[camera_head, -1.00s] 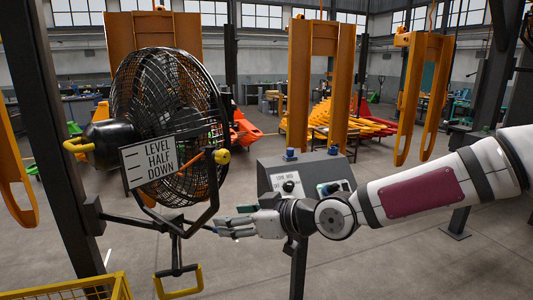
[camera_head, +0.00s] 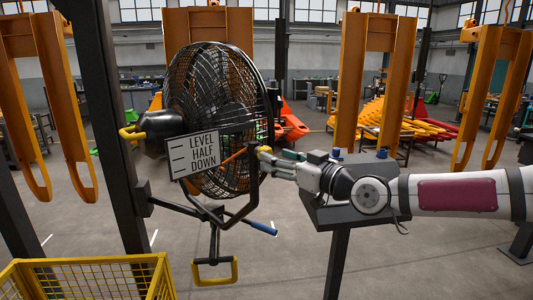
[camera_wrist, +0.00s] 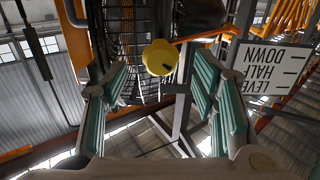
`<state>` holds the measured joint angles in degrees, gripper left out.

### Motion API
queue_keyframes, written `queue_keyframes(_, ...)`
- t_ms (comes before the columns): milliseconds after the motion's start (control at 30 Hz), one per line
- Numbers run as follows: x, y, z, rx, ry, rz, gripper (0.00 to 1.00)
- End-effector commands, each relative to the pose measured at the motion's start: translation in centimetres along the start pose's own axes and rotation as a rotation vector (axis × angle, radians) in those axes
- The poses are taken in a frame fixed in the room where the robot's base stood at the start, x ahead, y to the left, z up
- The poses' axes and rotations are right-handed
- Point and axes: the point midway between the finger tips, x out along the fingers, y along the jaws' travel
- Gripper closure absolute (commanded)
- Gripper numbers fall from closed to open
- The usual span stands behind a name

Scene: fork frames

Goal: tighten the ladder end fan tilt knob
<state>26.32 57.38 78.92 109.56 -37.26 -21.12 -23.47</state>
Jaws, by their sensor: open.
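The black cage fan (camera_head: 205,110) hangs on a bracket from a dark post, with its "LEVEL HALF DOWN" plate (camera_head: 195,150) in front. The yellow tilt knob (camera_wrist: 160,57) shows fully in the wrist view, centred ahead of my open fingers. In the head view the knob (camera_head: 264,149) is a small patch of yellow at the right of the bracket, at my fingertips. My gripper (camera_head: 274,158) is open and level, reaching left toward the knob. The wrist view shows its green-padded fingers (camera_wrist: 158,88) spread wide with nothing between them. I cannot tell whether a finger touches the knob.
A blue-handled lever (camera_head: 262,228) sticks out below the fan, and a yellow-handled bar (camera_head: 215,272) hangs lower. A dark control stand (camera_head: 345,215) is behind and under my arm. A yellow mesh basket (camera_head: 90,278) is at lower left. Open floor lies right of the stand.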

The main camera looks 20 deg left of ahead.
Motion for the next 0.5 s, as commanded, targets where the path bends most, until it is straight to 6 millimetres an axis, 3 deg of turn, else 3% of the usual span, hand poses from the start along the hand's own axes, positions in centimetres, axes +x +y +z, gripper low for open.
queue_keyframes(200,3.3,-0.1,-0.1,0.001,0.002,-0.001,0.47)
queue_keyframes(500,4.8,0.0,0.0,-0.001,-0.001,0.001,0.47)
